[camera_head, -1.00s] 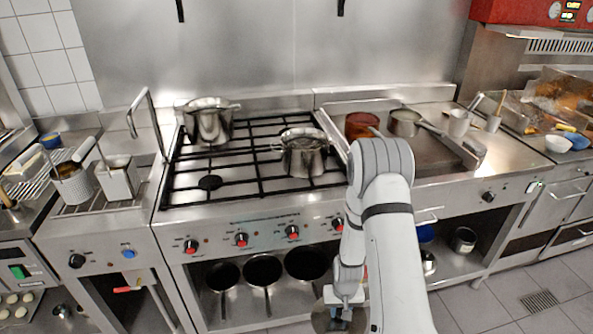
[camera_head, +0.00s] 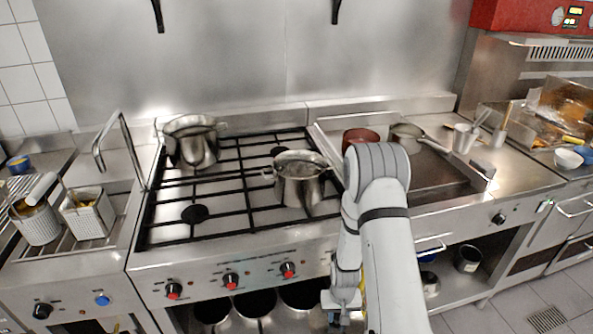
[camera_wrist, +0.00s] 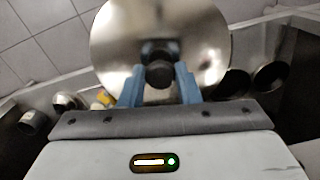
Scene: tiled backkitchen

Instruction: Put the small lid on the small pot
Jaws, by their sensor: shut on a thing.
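In the wrist view, a round shiny steel lid (camera_wrist: 160,22) is held by its dark knob between the blue fingers of my gripper (camera_wrist: 158,75). In the head view, my gripper (camera_head: 340,306) is low at the bottom edge, in front of the stove, below the cooktop; the lid is not clearly visible there. Two open steel pots stand upright on the stove grates. The front right pot (camera_head: 300,185) looks like the smaller one. The back left pot (camera_head: 192,148) looks larger. My gripper is apart from both pots.
The gas stove (camera_head: 180,215) has free grate around the pots. Wire baskets (camera_head: 90,215) with handles are at the left. Dark pans sit on the shelf below.

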